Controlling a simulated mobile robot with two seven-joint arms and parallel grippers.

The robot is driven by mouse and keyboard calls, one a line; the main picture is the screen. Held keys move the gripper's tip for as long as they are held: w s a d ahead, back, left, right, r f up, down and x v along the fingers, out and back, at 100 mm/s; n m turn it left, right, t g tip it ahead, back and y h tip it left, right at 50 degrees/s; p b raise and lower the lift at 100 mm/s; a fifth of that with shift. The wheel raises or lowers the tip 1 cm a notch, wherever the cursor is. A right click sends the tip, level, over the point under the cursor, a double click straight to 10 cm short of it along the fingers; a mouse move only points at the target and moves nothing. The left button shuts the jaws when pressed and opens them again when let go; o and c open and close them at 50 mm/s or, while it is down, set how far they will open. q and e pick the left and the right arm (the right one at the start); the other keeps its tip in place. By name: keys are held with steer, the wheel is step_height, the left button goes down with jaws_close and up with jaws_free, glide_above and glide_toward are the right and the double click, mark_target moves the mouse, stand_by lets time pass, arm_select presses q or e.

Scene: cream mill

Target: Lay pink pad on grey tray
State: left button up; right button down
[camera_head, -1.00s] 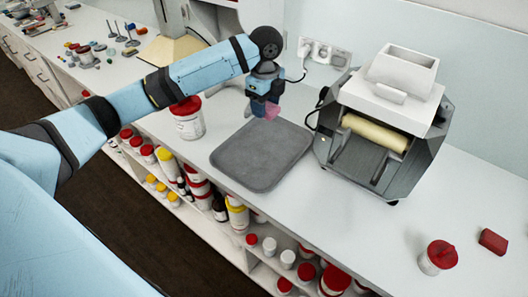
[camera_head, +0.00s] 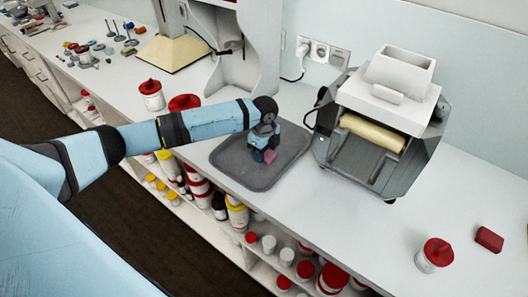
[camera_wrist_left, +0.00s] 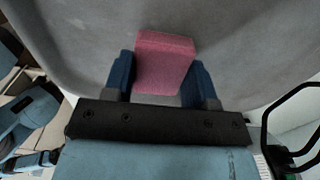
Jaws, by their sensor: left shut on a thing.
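The pink pad (camera_wrist_left: 165,62) is a small block between the two blue fingers of my left gripper (camera_wrist_left: 160,82) in the left wrist view. In the head view the left gripper (camera_head: 264,154) is low over the grey tray (camera_head: 230,165), shut on the pink pad (camera_head: 269,156). The tray lies flat on the white counter and fills most of the wrist view's background. I cannot tell whether the pad touches the tray. My right gripper is not in view.
A grey and white mill with a cream roller (camera_head: 373,133) stands right of the tray. A red-lidded white jar (camera_head: 434,255) and a red block (camera_head: 489,240) sit at the right. More red-lidded jars (camera_head: 151,96) stand left of the tray.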

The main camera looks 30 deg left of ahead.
arm_select(q)
steer(key=shift+f, duration=0.45)
steer(key=shift+f, duration=0.1)
steer(key=o, duration=0.9)
steer(key=shift+r, duration=0.2)
step_height(320, 180, up, 12)
steer(key=shift+f+b, duration=0.1)
steer(key=shift+b, duration=0.25)
